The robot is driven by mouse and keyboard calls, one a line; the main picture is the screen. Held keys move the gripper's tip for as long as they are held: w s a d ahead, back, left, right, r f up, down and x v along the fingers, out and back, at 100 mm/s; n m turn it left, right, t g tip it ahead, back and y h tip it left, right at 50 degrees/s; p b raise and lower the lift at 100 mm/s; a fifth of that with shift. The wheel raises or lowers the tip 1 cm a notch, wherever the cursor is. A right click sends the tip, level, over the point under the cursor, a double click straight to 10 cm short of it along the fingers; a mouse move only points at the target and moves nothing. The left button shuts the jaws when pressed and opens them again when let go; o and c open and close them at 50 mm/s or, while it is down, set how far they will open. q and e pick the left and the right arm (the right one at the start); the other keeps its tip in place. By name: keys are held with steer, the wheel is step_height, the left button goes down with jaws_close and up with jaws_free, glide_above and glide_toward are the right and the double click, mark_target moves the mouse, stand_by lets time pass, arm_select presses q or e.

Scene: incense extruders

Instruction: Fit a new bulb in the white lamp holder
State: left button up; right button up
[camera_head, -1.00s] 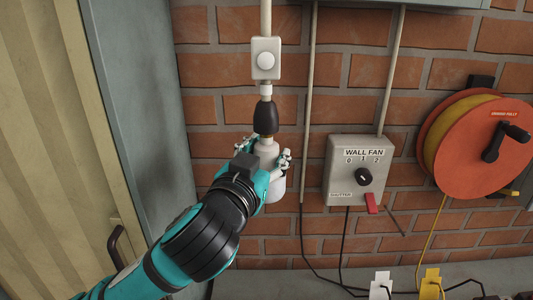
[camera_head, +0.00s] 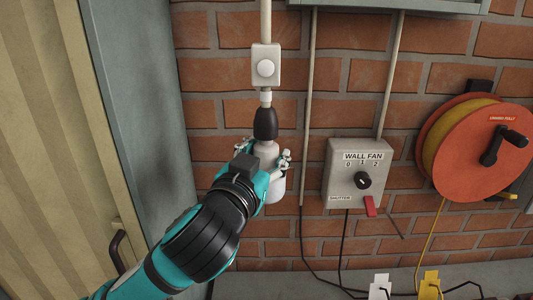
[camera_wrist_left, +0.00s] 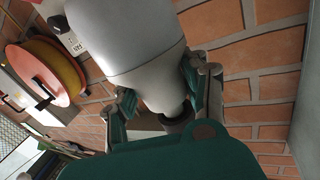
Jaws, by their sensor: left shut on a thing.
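A lamp holder with a black tapered body (camera_head: 265,124) and a white collar hangs at the end of a white conduit on the brick wall. My left gripper (camera_head: 264,160) is shut on a white bulb (camera_head: 277,190) right below it. The bulb's narrow neck points up at the holder's lower end; whether it is inside cannot be told. In the left wrist view the bulb (camera_wrist_left: 135,45) fills the top middle. The fingers of my left gripper (camera_wrist_left: 165,96) lie on both sides of it, and its narrow end meets the dark holder (camera_wrist_left: 178,122). My right gripper is out of view.
A white switch box (camera_head: 265,66) sits above the holder. A grey wall fan box (camera_head: 358,178) and an orange cable reel (camera_head: 482,150) are to the right. A grey cabinet side (camera_head: 140,110) stands close on the left.

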arm_select(q)
steer(key=shift+n+y, duration=0.5)
steer(key=shift+y, duration=0.2)
steer(key=shift+r+t+y, duration=0.1)
steer(key=shift+t+y, duration=0.2)
steer(key=shift+n+y, duration=0.3)
steer(key=shift+n, duration=0.1)
steer(key=shift+n+y, duration=0.5)
steer(key=shift+y, duration=0.3)
steer(key=shift+r+n+y, duration=0.1)
steer(key=shift+n+y, duration=0.4)
steer(key=shift+y, duration=0.2)
